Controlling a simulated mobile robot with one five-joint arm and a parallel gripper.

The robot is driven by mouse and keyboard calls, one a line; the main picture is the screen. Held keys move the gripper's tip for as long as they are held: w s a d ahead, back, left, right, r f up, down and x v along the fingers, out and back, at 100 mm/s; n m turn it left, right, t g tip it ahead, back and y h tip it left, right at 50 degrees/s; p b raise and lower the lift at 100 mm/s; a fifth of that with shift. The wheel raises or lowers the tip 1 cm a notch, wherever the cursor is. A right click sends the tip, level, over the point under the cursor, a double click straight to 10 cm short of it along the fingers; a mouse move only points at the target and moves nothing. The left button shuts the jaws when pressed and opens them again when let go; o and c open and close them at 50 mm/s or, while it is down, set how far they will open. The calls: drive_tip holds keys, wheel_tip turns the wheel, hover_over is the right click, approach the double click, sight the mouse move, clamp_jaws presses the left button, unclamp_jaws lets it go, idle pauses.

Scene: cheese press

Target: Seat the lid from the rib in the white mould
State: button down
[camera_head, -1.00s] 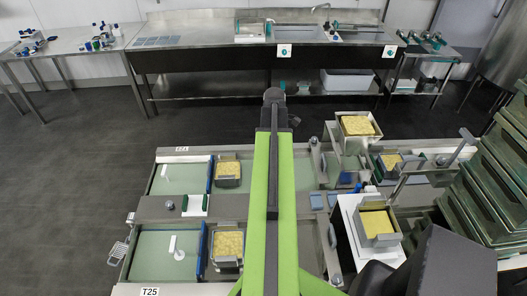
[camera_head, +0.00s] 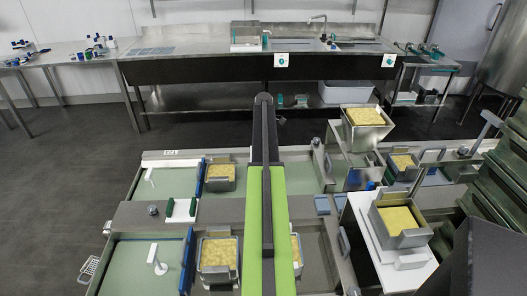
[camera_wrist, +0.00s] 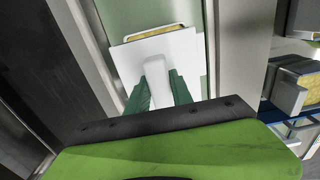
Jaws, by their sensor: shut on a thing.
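My gripper (camera_wrist: 160,77) shows in the wrist view, with its green fingers shut on the upright white grip of a flat white lid (camera_wrist: 125,58). The lid is held level-looking over a green strip. Just beyond its far edge is a pale-rimmed mould with yellow curd (camera_wrist: 172,36), partly covered by the lid. I cannot tell how high the lid is above it, or whether they touch. In the head view my green arm hides the gripper and lid. A mould with yellow curd (camera_head: 296,250) peeks out at the arm's right side there.
Other curd-filled moulds stand left of my arm (camera_head: 218,255), (camera_head: 220,172), and at right on a white board (camera_head: 365,240). White pieces with upright stems (camera_head: 155,260) stand in the left green bays. A white piece with green ends (camera_head: 181,210) lies on the divider between bays.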

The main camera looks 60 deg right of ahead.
drive_tip(key=shift+f+b, duration=4.7)
drive_tip(key=shift+f, duration=0.15)
drive_tip(key=shift+f+b, duration=0.55)
drive_tip(key=c, duration=1.1)
unclamp_jaws()
drive_tip(key=shift+o, duration=0.2)
wheel_tip(320, 180, up, 10)
drive_tip(key=p, duration=1)
drive_tip(key=shift+s+r, duration=0.1)
